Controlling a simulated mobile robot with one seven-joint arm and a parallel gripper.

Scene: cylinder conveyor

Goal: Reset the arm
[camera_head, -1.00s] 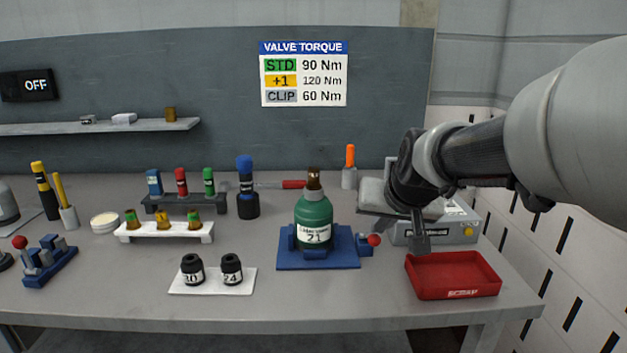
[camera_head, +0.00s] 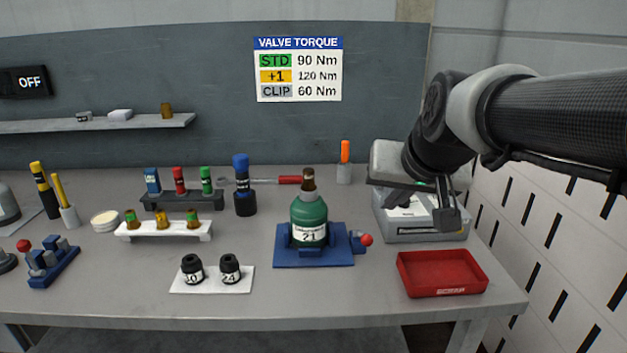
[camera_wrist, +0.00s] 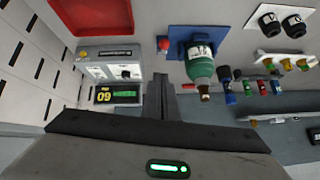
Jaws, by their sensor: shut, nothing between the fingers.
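My gripper (camera_head: 447,217) hangs at the right of the head view, above the grey instrument box (camera_head: 405,233) and behind the red scrap tray (camera_head: 441,274). Its fingers are shut together with nothing between them. In the wrist view the shut fingers (camera_wrist: 161,85) point toward the bench, between the box and the green bottle. The box shows a small lit display (camera_wrist: 118,94) there. The green bottle (camera_head: 309,217), labelled 21, stands upright in the blue clamp fixture (camera_head: 283,260), apart from my gripper.
Two black sockets (camera_head: 192,269) sit on a white plate at the front. Racks of coloured parts (camera_head: 165,230) stand to the left. A screwdriver with an orange handle (camera_head: 345,152) stands in a holder behind the fixture.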

